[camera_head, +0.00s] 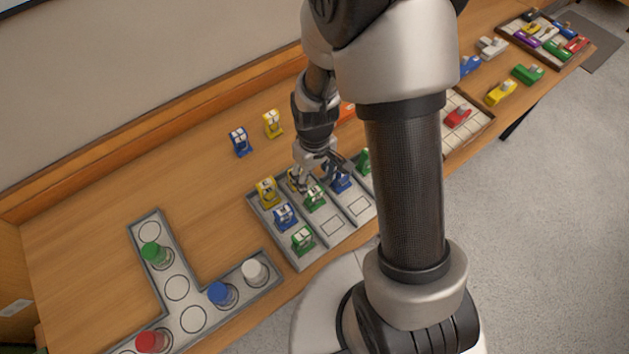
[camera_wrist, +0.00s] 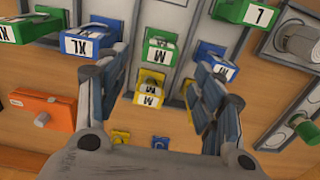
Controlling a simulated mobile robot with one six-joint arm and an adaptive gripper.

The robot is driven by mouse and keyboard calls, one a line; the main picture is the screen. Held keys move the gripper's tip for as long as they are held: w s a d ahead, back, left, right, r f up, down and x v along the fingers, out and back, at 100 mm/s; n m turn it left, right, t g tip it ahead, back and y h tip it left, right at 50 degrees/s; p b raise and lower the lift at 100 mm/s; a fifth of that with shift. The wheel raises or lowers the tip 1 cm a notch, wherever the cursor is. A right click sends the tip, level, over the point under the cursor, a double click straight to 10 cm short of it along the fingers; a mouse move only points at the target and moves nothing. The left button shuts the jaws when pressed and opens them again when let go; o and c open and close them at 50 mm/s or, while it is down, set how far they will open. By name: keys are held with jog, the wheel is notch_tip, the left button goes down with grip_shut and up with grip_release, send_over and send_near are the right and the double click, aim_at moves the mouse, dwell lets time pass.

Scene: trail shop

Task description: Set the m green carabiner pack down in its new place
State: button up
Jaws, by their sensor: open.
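The m green carabiner pack (camera_head: 314,198) stands in the middle lane of a grey three-lane tray (camera_head: 331,236), in front of a yellow M pack. In the wrist view the green pack (camera_wrist: 160,48), its label reading M, stands between and beyond my fingertips, with the yellow M pack (camera_wrist: 150,85) nearer. My gripper (camera_head: 318,170) is open above the lane; its fingers (camera_wrist: 165,68) are spread to either side, with a gap to the green pack. In the head view my gripper partly hides the yellow M pack.
The left lane holds a yellow (camera_head: 267,190), a blue (camera_head: 285,215) and a green pack (camera_head: 302,240). A blue XL pack (camera_wrist: 88,43) and green XL pack (camera_wrist: 22,28) stand on the other side. An orange box (camera_wrist: 45,108) lies behind. Front slots in the middle and right lanes are empty.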

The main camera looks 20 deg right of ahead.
jog(key=s+r+m+t, duration=0.1)
jog(key=s+r, duration=0.4)
jog(key=r, duration=0.4)
jog(key=s+r+m+t, duration=0.1)
jog(key=s+r+t, duration=0.1)
jog(key=s+r, duration=0.3)
jog(key=s+r+m+t, duration=0.1)
jog(key=s+r, duration=0.4)
jog(key=r, duration=0.8)
jog(key=shift+r+m+t, duration=0.3)
jog(key=shift+r, duration=0.1)
